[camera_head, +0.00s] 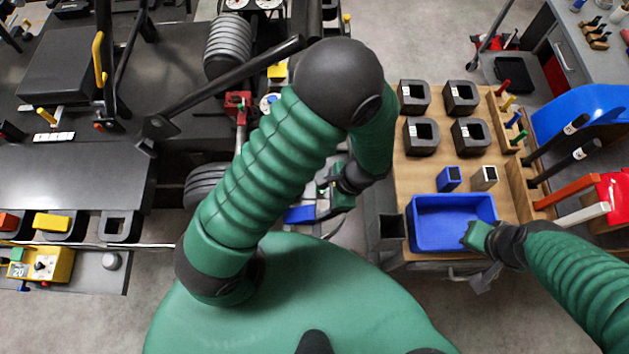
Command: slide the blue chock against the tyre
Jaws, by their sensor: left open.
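A blue piece (300,214), which looks like the chock, lies low beside my green body, right of the near black ribbed tyre (203,186). My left arm crosses between them and hides the space there, so I cannot tell if they touch. My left gripper (334,204) is open just right of the blue piece. Whether it touches the piece is unclear. A second ribbed tyre (228,45) is farther back. My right gripper (472,236) is at the right front of a blue tray (430,240); its jaw opening is too small to judge.
A wooden-topped cart (412,170) on the right carries the tray, several black square blocks, a small blue block (449,178) and a silver block (484,178). Dark bars of the kart and stand (220,88) lie behind my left arm. A black bench (70,185) is at left.

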